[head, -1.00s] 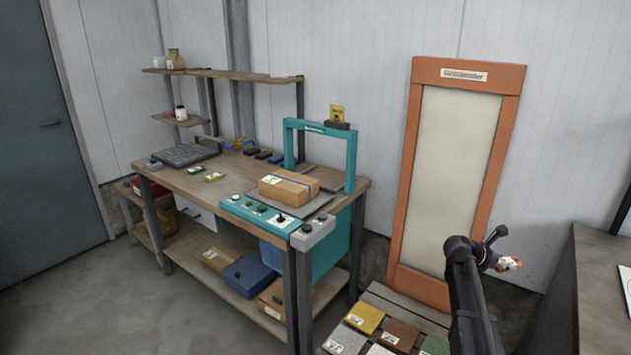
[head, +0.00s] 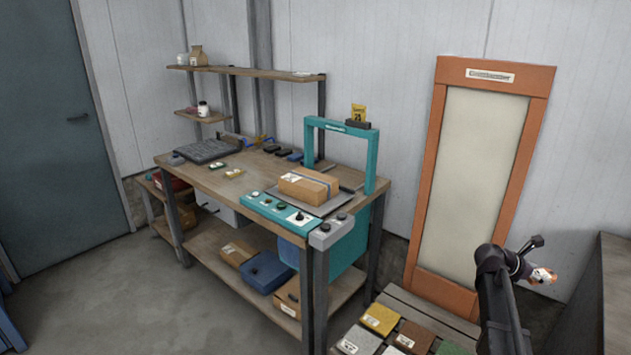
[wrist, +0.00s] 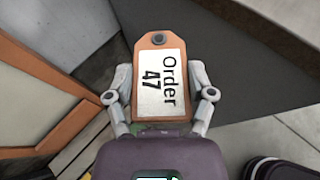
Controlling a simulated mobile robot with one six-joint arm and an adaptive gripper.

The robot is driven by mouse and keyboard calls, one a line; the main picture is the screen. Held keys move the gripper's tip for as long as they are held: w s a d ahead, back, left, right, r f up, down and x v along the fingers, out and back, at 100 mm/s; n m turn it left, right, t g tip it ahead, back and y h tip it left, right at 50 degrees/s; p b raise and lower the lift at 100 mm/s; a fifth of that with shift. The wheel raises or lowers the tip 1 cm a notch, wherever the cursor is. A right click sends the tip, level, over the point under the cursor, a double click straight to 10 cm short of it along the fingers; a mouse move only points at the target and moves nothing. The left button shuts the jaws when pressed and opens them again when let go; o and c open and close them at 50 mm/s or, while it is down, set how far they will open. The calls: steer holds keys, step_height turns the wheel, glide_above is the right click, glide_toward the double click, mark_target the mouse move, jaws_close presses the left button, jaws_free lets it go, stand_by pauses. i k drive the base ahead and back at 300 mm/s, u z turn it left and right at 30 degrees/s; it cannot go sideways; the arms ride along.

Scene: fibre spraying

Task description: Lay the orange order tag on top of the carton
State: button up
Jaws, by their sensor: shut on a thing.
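The orange order tag (wrist: 158,42) is held in my gripper (wrist: 160,98) in the wrist view. It has a white label reading "Order 47" and a dark eyelet at its far end. Both fingers press on its sides. In the head view my gripper (head: 541,275) is at the lower right, in front of the orange-framed panel's right side, with a small orange and white patch at its end. The brown carton (head: 308,188) lies on the workbench under the teal strapping arch, with a strap around it and a white label. My gripper is well to the right of it.
The teal arch (head: 371,160) stands over the carton, with a control panel (head: 282,212) in front. The workbench (head: 215,180) also holds a dark scale (head: 207,150) and small items. A pallet (head: 400,305) with coloured sample blocks lies below my arm. Open floor is at left.

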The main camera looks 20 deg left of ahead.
mark_target(309, 179)
steer(key=z, duration=0.1)
steer(key=k, duration=1.1)
steer(key=u, duration=1.05)
steer(key=i, duration=1)
steer(key=u, duration=0.1)
